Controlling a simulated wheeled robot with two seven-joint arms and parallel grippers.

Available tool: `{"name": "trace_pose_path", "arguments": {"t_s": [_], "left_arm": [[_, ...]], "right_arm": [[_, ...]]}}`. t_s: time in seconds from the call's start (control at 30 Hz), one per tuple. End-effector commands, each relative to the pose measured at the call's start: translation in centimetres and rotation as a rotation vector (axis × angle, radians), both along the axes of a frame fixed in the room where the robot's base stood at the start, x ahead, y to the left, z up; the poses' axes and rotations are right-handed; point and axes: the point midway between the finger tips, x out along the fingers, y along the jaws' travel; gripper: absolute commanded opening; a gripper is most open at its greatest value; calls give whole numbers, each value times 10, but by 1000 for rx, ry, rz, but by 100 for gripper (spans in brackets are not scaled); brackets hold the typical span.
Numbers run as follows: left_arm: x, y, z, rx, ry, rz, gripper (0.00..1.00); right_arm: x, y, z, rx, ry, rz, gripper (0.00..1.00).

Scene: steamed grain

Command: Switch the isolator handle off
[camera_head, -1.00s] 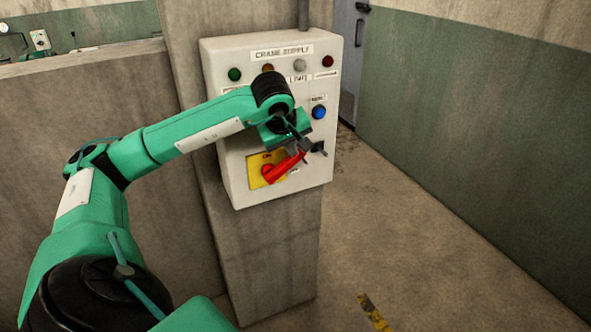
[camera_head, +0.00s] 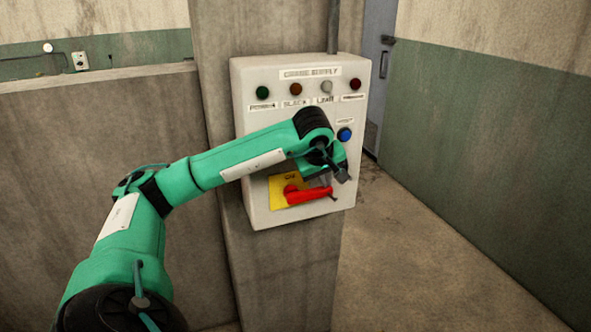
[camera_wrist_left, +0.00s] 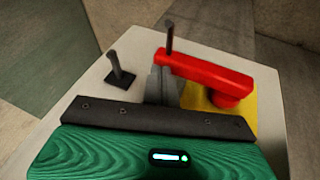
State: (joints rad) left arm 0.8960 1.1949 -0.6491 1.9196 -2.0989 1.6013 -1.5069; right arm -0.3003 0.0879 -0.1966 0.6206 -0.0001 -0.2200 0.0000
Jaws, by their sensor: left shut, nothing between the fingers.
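The red isolator handle (camera_head: 308,195) sits on a yellow plate (camera_head: 278,190) low on the white control box. It points right and lies nearly level, a little tilted up at its free end. A thin dark rod stands out at that end, clear in the left wrist view, where the handle (camera_wrist_left: 205,72) runs over the yellow plate (camera_wrist_left: 248,100). My left gripper (camera_head: 322,182) is shut and empty, with its grey fingers (camera_wrist_left: 160,86) right beside the handle's free end, on its upper side; they look to be touching it. My right gripper is not in view.
The white box (camera_head: 250,150) is fixed to a concrete pillar (camera_head: 285,270). It carries several lamps, a blue button (camera_head: 344,135) and a black lever switch (camera_wrist_left: 119,72) near my gripper. Open floor (camera_head: 430,270) lies to the right.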

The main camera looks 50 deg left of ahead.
Motion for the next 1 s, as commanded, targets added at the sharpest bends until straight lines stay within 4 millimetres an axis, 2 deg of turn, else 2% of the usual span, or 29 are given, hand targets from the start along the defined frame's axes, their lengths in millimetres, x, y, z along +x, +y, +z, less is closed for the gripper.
{"name": "trace_pose_path", "arguments": {"t_s": [0.53,0.67,0.83,0.87,1.0], "left_arm": [[-1,-3,-4,-3,12,-5,0],[-4,0,11,-4,9,-2,0],[-13,7,50,1,-1,6,0],[-9,2,45,-3,-3,1,0],[1,-10,61,-2,-5,1,0]], "right_arm": [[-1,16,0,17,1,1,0],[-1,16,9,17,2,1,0],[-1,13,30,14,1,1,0],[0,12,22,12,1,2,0],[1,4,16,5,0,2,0]]}}
